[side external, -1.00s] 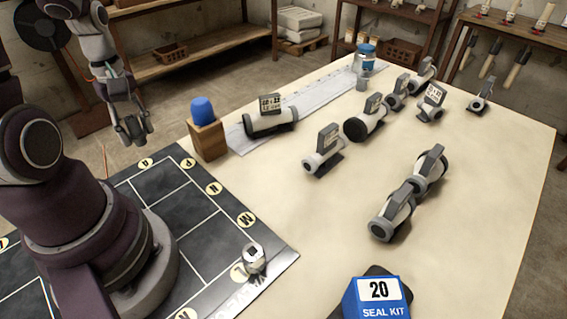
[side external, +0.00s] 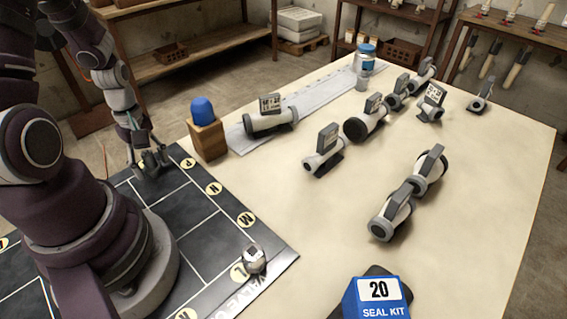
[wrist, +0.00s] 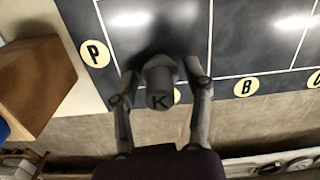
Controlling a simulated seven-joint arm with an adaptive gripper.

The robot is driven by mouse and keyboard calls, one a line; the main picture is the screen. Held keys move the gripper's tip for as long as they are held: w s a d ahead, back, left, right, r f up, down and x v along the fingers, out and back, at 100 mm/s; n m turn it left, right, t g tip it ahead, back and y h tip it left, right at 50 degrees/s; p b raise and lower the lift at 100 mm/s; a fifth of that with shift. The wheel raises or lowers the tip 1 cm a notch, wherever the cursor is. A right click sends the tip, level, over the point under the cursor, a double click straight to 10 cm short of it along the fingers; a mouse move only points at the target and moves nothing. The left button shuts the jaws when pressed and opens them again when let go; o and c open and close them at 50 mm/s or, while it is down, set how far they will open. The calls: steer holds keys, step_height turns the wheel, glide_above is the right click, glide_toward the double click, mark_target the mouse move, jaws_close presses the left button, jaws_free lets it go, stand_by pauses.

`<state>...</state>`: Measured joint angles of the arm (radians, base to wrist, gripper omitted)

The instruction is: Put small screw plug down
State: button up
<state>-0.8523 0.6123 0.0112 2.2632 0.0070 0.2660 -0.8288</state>
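The small screw plug (wrist: 160,74), a short grey cylinder with a dark K on its near end, is between the fingers of my gripper (wrist: 161,76) in the wrist view. The fingers sit close on both sides and appear shut on it. In the side external view my gripper (side external: 150,163) is low over the far edge strip of the dark lettered mat (side external: 170,205). The plug cannot be made out clearly there. It partly hides a yellow circle on the mat in the wrist view. I cannot tell whether its underside touches the mat.
A wooden block with a blue top (side external: 207,135) stands right of my gripper. A grey-white fitting (side external: 253,259) is on the mat's near right part. Several pipe pieces stand on the pale table (side external: 480,210). A blue seal kit box (side external: 378,298) is at the front.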

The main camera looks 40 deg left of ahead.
mark_target(146, 156)
steer(key=shift+o, duration=0.4)
steer(key=shift+r, duration=0.15)
steer(key=r, duration=0.9)
steer(key=shift+s+d+r, duration=0.2)
steer(key=shift+d+r, duration=0.1)
steer(key=shift+r, duration=0.1)
steer(key=w+d+r+m+t+y, duration=0.1)
steer(key=w+d+r+m, duration=0.3)
steer(key=m, duration=0.5)
steer(key=shift+d+r+t, duration=0.7)
steer(key=shift+d+r, duration=0.1)
steer(key=shift+d, duration=0.45)
steer(key=d+r+m+t, duration=0.1)
steer(key=d+m, duration=0.1)
steer(key=m, duration=0.1)
steer(key=d+r+m+t, duration=0.1)
steer(key=d+m, duration=0.2)
steer(key=d+r+m+t, duration=0.1)
steer(key=d+r+m, duration=0.1)
steer(key=m, duration=0.1)
steer(key=shift+d+m+h, duration=0.25)
steer(key=shift+m+h, duration=0.05)
steer(key=shift+h, duration=0.1)
steer(key=shift+c, duration=0.3)
steer(key=shift+s+d+r+m, duration=0.15)
steer(key=shift+d+m, duration=0.15)
steer(key=shift+m, duration=0.2)
steer(key=shift+c, duration=0.3)
